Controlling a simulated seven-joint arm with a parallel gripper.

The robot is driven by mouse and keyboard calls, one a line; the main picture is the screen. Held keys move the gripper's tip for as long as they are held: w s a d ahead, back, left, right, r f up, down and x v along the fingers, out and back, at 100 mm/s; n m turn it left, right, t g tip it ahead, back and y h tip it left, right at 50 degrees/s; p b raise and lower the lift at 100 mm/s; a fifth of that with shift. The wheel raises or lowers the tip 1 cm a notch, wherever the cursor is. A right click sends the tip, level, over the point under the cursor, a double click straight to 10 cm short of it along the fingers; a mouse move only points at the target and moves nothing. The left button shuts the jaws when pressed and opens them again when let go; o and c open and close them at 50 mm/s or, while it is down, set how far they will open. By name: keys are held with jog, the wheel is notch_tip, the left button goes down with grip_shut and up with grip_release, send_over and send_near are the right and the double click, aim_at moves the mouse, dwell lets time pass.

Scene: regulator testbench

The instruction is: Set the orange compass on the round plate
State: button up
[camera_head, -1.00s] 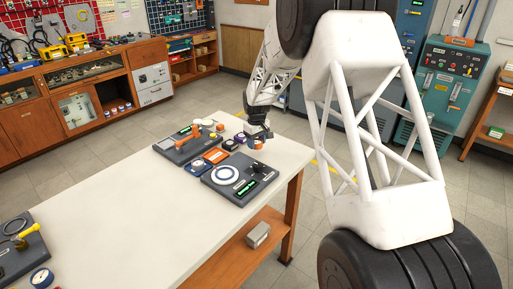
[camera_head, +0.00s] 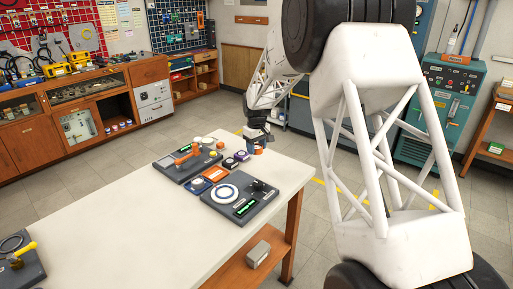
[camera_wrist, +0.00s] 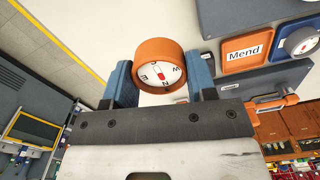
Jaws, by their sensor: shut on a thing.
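The orange compass (camera_wrist: 147,50) has a white dial with a red needle. In the wrist view it sits between the two blue fingers of my gripper (camera_wrist: 160,82), which is shut on it. In the head view my gripper (camera_head: 258,141) holds the compass (camera_head: 258,151) near the table's far right edge, seemingly a little above the top. The plate is not visible in the wrist view.
The dark panel (camera_head: 243,209) also carries a green display and knobs. Behind it stand an orange label tray (camera_head: 215,174), a small purple-based item (camera_head: 241,156) and another grey device with an orange handle (camera_head: 186,159). The white table's (camera_head: 120,215) near middle is clear.

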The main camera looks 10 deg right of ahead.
send_over(224, 192)
jog(key=shift+f, duration=0.35)
dwell(0.4)
jog(key=shift+f, duration=0.15)
jog(key=shift+f, duration=2.25)
jog(key=shift+f, duration=0.4)
dwell(0.3)
jog(key=o, duration=1.4)
jog(key=shift+c, duration=0.2)
notch_tip(224, 192, up, 8)
dwell(0.7)
